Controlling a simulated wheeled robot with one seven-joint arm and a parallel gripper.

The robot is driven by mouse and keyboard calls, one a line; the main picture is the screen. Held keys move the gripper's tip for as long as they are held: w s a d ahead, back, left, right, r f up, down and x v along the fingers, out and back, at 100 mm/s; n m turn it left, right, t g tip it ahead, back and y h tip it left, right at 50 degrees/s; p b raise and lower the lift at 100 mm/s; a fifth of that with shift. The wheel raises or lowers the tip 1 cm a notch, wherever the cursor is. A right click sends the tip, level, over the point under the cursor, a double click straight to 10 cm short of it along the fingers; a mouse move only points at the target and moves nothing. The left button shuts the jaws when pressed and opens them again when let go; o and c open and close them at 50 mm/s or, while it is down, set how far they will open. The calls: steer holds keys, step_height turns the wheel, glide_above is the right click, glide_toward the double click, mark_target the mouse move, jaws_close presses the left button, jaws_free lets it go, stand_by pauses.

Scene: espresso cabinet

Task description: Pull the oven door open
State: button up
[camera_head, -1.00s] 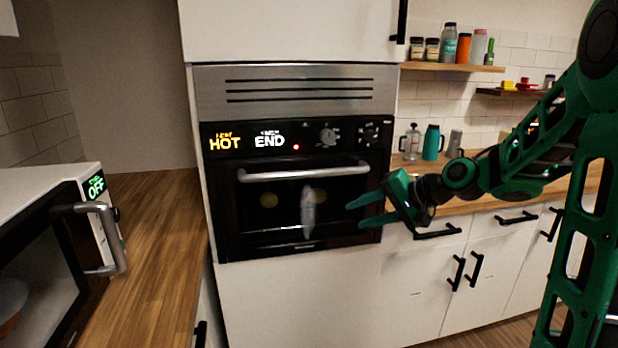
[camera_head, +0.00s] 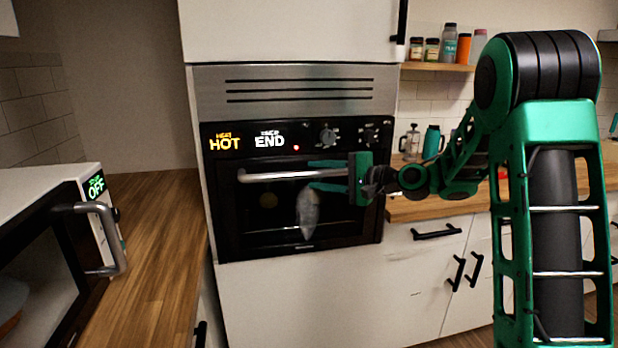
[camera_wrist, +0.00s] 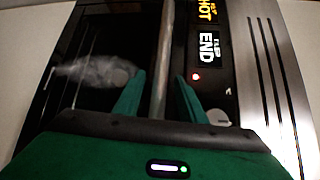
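The oven door (camera_head: 262,237) is black with a glass window and is closed in the tall white cabinet. Its silver bar handle (camera_head: 268,176) runs across the top of the door. My gripper (camera_head: 311,175) is at the right half of the handle, one finger above the bar and one below. In the wrist view the handle (camera_wrist: 163,60) passes between the two parted fingers (camera_wrist: 158,97), with gaps visible on both sides. The gripper looks open and holds nothing. A pale wisp like steam (camera_head: 308,212) shows in front of the window.
The control panel (camera_head: 345,136) above the door reads HOT and END, with a small red light. A microwave (camera_head: 88,180) reading OFF stands on the wooden counter (camera_head: 165,235) at the left. Drawers and cupboards (camera_head: 425,270) with black handles are at the right.

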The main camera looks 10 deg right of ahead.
steer(key=shift+x, duration=1.55)
